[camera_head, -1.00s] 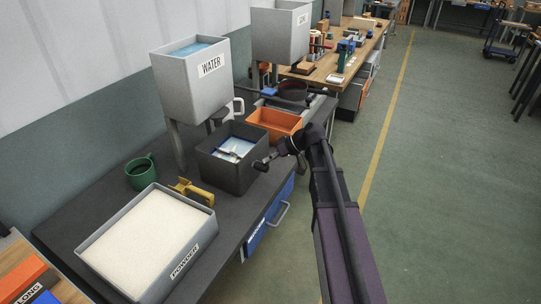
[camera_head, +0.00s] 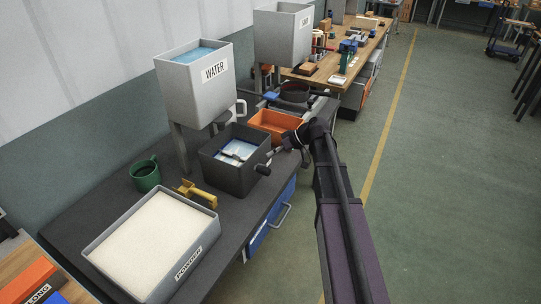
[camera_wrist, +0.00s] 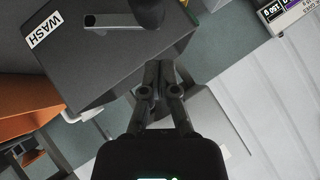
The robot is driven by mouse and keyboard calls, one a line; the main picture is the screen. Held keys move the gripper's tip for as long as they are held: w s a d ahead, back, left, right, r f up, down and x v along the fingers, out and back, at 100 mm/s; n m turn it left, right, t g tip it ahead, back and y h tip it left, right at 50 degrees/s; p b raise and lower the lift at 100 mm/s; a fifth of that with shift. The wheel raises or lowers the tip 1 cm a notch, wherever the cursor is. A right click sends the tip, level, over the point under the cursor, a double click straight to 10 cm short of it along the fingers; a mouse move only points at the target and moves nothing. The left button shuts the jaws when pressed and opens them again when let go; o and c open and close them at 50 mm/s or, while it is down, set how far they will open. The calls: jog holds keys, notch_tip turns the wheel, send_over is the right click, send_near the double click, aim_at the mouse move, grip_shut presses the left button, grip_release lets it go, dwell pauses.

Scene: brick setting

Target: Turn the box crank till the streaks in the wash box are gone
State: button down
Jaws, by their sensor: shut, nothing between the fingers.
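The dark grey wash box (camera_head: 228,175) stands on the bench. Pale blue liquid (camera_head: 229,149) with white patches and a dark paddle-like piece shows inside; I cannot tell clearly which marks are streaks. The crank's dark knob (camera_head: 262,169) sticks out from the box's front right side. In the wrist view the box (camera_wrist: 85,70) bears a WASH label, and its grey crank arm (camera_wrist: 112,20) and dark knob (camera_wrist: 148,12) show at the top. My gripper (camera_wrist: 159,66) is shut and empty, apart from the knob. In the head view my gripper (camera_head: 273,153) is just beyond the knob.
A WATER tank (camera_head: 196,95) stands on legs behind the box. An orange tray (camera_head: 272,126) is just beyond the box.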

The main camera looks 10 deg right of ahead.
jog(key=p+v, duration=0.6)
jog(key=v, duration=0.4)
jog(key=shift+s+r, duration=0.2)
jog(key=shift+r, duration=0.1)
jog(key=shift+a, duration=0.15)
dwell(0.6)
jog(key=s+a+f+m+h, duration=0.2)
jog(key=s+h, duration=0.1)
jog(key=s, duration=0.3)
jog(key=s+a+f+m+g+h, duration=0.1)
jog(key=s+a+f+m+h, duration=0.1)
jog(key=s, duration=0.4)
jog(key=s+a+f+m+g+h, duration=0.1)
jog(key=s+a+f+m+h, duration=0.1)
jog(key=s+h, duration=0.3)
jog(key=shift+s+a+f+m+h, duration=0.3)
jog(key=shift+s+a+f+m, duration=0.1)
jog(key=shift+s+f+m, duration=0.45)
jog(key=shift+r, duration=0.1)
